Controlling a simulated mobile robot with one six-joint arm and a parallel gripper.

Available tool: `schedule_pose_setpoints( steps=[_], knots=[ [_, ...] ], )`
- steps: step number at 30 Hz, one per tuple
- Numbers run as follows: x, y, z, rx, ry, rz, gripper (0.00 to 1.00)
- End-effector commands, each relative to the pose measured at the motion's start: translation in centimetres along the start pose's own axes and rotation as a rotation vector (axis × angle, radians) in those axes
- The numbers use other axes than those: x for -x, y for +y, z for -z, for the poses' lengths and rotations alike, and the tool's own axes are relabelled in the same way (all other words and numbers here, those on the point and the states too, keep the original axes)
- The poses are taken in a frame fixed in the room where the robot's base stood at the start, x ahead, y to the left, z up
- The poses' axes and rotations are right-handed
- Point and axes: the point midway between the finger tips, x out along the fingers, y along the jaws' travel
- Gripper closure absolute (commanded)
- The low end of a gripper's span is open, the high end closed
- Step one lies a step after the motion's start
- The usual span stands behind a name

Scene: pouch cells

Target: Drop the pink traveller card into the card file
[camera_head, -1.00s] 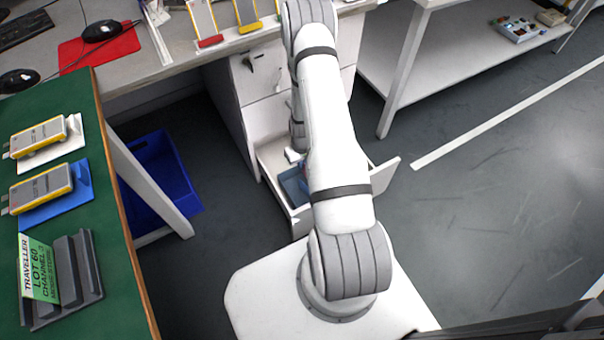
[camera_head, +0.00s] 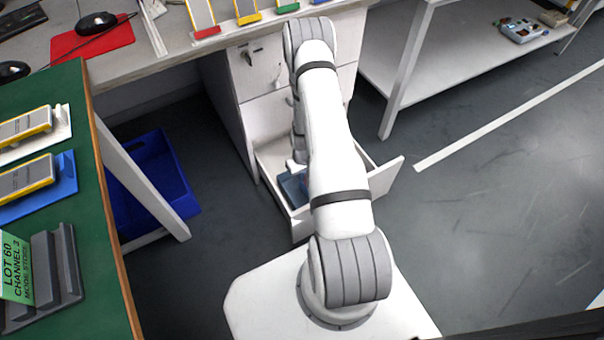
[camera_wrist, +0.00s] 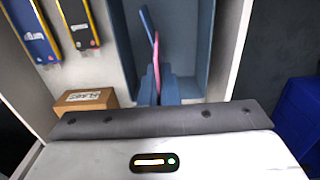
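The pink card (camera_wrist: 157,65) shows nearly edge-on in the wrist view as a thin upright strip. My gripper (camera_wrist: 159,88) appears shut on its lower end, with a blue-grey finger on each side. Behind it is the blue-grey card file (camera_wrist: 190,40), an open box inside the drawer. The card is in front of or within the file's opening; I cannot tell how deep. A thin blue strip (camera_wrist: 147,22) stands by the card's top. In the head view the file (camera_head: 292,188) is partly hidden by my arm, and my gripper is hidden too.
The white drawer (camera_head: 302,226) stands open under the desk. It also holds a small brown box (camera_wrist: 84,101) and yellow-edged pouch cells (camera_wrist: 78,24). A blue crate (camera_head: 150,185) is on the left. A green traveller card (camera_head: 14,268) stands in a grey holder (camera_head: 68,270).

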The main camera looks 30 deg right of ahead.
Motion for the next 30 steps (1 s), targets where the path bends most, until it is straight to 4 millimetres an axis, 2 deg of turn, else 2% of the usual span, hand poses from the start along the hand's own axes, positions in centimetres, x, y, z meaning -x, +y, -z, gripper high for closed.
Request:
schedule_pose_setpoints(
  steps=[2, 3, 11, 19, 23, 30],
  knots=[
    [0.0, 0.0, 0.0, 0.0, 0.0, 0.0, 1.0],
    [0.0, 0.0, 0.0, 0.0, 0.0, 0.0, 0.95],
    [0.0, 0.0, 0.0, -0.001, 0.0, 0.0, 0.74],
    [0.3, 0.0, 0.0, -0.001, 0.0, 0.0, 0.73],
    [1.8, 0.1, 0.0, -0.001, 0.001, 0.0, 0.73],
    [6.0, 0.1, 0.0, 0.0, 0.002, -0.001, 0.73]
  ],
)
